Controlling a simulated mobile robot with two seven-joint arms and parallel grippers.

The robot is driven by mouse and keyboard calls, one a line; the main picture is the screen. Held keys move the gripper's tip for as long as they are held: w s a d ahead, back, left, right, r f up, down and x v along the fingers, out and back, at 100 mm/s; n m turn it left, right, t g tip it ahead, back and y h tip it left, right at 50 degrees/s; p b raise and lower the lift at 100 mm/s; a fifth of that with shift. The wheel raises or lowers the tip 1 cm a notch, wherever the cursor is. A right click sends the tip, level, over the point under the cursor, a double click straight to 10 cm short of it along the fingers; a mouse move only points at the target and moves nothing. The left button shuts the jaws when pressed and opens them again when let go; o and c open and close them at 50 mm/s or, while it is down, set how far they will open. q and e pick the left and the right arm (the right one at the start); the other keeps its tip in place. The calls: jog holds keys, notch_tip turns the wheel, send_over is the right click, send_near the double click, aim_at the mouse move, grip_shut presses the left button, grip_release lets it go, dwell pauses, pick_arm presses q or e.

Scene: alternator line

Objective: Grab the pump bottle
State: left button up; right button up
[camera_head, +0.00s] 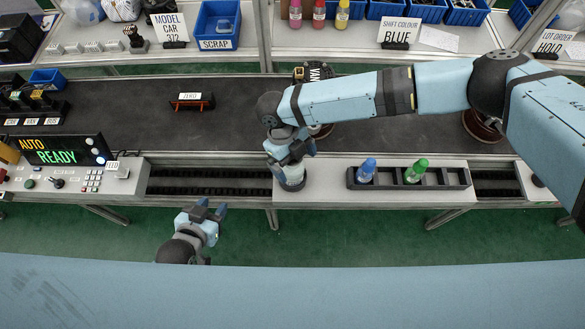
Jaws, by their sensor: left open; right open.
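A pale translucent bottle (292,181) stands on the light grey ledge at the front of the bench. Its top is hidden by my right gripper, so I cannot see a pump head. My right gripper (290,158) points down right over this bottle with its jaws open. I cannot tell whether the fingers touch it. My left gripper (208,211) is open and empty, in front of the bench, over the green floor and left of the bottle.
A black rack (440,177) on the ledge holds a blue-capped bottle (366,170) and a green bottle (416,170). A control panel (65,165) stands at left. A small red-and-black holder (192,104) sits on the dark bench surface. My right arm crosses above the bench.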

jog(key=c, duration=1.6)
jog(key=shift+r, duration=0.1)
